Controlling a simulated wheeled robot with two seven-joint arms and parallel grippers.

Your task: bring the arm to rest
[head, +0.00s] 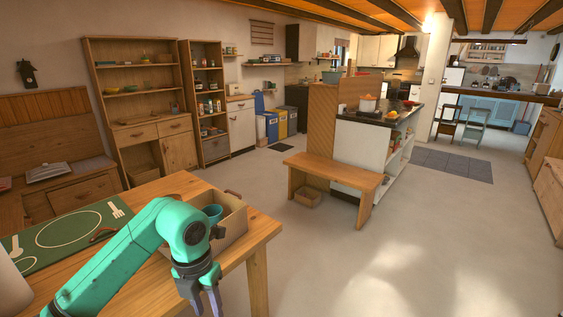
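One teal arm of mine comes in from the lower left, over the wooden table, and bends down past the table's right edge. Its gripper, my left gripper (208,303), hangs at the bottom of the head view with the fingers pointing down. The fingers look apart and nothing shows between them, though the picture's lower edge cuts off their tips. My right arm and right gripper are not in view.
The wooden table (262,228) holds an open box (237,222) with a teal cup (213,212) in it, close behind my arm. A green mat (70,236) with drawn cutlery lies at left. A bench (333,170) stands farther off. The floor at right is clear.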

